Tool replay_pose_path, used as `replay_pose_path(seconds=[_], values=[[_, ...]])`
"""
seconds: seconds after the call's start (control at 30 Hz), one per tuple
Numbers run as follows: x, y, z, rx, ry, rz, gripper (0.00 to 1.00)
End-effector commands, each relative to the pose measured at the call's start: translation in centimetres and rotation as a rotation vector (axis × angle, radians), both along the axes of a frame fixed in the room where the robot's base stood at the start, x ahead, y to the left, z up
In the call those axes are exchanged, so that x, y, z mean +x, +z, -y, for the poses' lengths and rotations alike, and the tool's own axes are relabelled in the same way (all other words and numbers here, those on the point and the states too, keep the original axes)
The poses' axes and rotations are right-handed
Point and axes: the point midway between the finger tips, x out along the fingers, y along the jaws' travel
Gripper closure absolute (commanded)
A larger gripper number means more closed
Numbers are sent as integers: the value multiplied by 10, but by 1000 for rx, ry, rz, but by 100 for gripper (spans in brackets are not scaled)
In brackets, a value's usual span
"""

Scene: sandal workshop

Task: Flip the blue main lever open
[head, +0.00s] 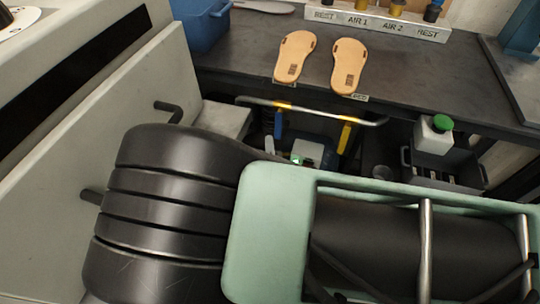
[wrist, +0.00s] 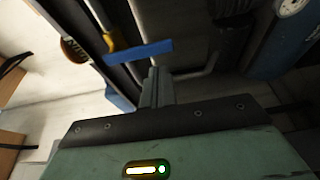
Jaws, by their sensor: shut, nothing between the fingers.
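The blue lever (head: 278,124) hangs down from a metal pipe (head: 310,110) under the workbench edge, at a yellow fitting. In the wrist view the blue lever (wrist: 138,52) lies crosswise to the pipe, beside the yellow fitting (wrist: 109,42). A yellow lever (head: 345,138) hangs from the same pipe further right in the head view. My gripper (wrist: 153,72) is shut and empty, its fingertips close to the blue lever. I cannot tell whether they touch. In the head view my arm hides the gripper.
The dark workbench (head: 240,60) carries two sandal soles (head: 294,57), a blue bin (head: 200,22) and a labelled block (head: 375,24). Below it, a green-capped white bottle (head: 433,135) stands by a grey crate (head: 440,172). A pale machine (head: 90,110) with dark pegs flanks the left.

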Motion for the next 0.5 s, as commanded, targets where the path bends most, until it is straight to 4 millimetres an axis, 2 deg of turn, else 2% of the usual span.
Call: replay_pose_path(seconds=[0.03, 0.2, 0.5], values=[[8, 1, 0, 1, -1, 1, 100], [23, 0, 0, 1, 0, 0, 100], [27, 0, 0, 0, 1, 0, 100]])
